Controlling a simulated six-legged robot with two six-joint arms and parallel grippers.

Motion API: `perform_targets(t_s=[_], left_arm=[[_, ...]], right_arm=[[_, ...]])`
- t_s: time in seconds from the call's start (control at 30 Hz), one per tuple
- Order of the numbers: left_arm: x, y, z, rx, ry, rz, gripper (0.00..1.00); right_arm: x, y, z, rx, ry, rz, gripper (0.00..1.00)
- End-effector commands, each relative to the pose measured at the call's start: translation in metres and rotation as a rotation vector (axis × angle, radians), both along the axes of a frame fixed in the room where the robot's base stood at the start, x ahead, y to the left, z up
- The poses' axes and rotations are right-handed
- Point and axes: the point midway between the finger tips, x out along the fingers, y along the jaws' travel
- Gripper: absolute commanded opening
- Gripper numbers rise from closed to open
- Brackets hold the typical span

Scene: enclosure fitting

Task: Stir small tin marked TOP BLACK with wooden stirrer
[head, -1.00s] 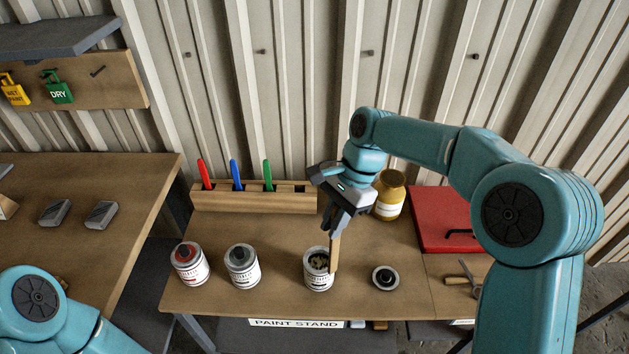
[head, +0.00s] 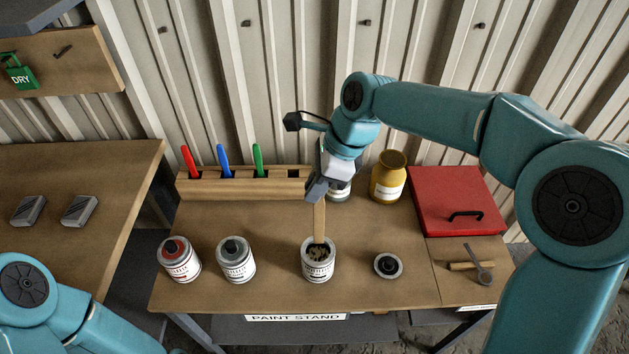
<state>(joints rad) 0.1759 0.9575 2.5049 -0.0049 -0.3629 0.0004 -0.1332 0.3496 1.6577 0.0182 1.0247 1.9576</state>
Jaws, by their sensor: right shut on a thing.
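The open small tin (head: 318,270) stands upright on the paint stand, its label too small to read. Dark contents with lighter patches show inside. My right gripper (head: 318,190) is above and behind the tin, shut on the wooden stirrer (head: 319,222). The stirrer points down, nearly upright, with its lower end in the tin's mouth. How deep it reaches is hidden. A lid with a black knob (head: 388,265) lies on the stand to the right of the tin. My left arm shows at the lower left, but its gripper is out of view.
Two closed tins, one red-topped (head: 180,262) and one black-topped (head: 236,262), stand left of the open tin. A wooden rack (head: 245,188) with coloured handles, a yellow jar (head: 388,180) and a red case (head: 455,200) are behind. A tool (head: 478,265) lies at the right.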

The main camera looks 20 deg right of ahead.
Motion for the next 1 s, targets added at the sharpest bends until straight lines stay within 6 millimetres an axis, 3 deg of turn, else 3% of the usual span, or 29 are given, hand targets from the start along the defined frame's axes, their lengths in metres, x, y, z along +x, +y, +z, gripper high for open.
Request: perform_targets(t_s=[0.3,1.0], left_arm=[[0.0,0.0,-0.034,0.0,0.0,0.0,1.0],[0.0,0.0,-0.063,0.0,0.0,0.0,1.0]], right_arm=[[0.002,0.0,-0.033,0.0,0.0,0.0,0.0],[0.004,0.0,-0.088,0.0,0.001,0.001,0.0]])
